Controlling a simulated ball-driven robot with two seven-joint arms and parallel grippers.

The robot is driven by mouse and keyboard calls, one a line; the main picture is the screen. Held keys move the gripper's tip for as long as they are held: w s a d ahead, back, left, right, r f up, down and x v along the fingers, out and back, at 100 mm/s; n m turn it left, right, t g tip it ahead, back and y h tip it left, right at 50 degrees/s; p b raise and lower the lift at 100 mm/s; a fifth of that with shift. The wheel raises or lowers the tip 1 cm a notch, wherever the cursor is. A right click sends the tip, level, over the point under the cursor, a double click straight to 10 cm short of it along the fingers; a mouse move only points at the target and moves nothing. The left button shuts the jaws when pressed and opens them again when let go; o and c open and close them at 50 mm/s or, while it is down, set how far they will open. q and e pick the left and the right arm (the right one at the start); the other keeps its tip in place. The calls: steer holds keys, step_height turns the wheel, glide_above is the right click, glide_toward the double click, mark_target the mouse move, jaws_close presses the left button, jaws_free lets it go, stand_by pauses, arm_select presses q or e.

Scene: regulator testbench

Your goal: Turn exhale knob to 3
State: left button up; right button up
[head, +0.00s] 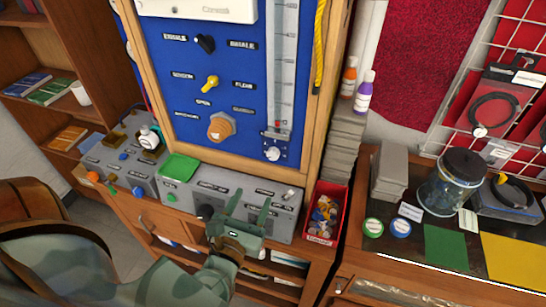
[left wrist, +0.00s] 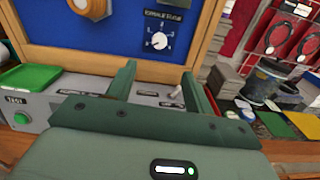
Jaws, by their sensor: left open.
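A white dial knob (head: 272,153) with a dark scale around it sits at the lower right of the blue panel (head: 230,82). In the left wrist view the dial (left wrist: 159,41) is beyond my fingers, under a label too small to read surely; its setting cannot be told. Higher up, a black knob (head: 205,44) sits between two labels that seem to read exhale and inhale. My left gripper (head: 251,206) is open and empty, in front of the grey control box below the panel, lower than the white dial and apart from it. The right gripper is not in view.
A yellow knob (head: 210,83) and an orange knob (head: 221,126) are also on the panel. The grey box (head: 186,190) juts out below it with a green tray (head: 178,168). A red bin (head: 325,212) stands to the right. Space directly before the white dial looks clear.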

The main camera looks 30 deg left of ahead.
mark_target(272, 157)
arm_select(q)
steer(key=p+x, duration=0.2)
steer(key=x, duration=1.1)
steer(key=shift+w+r+p, duration=0.1)
steer(key=shift+w+p, duration=0.05)
steer(key=shift+p, duration=0.15)
steer(key=shift+w+a, duration=0.15)
steer(key=shift+w, duration=0.4)
steer(key=c, duration=1)
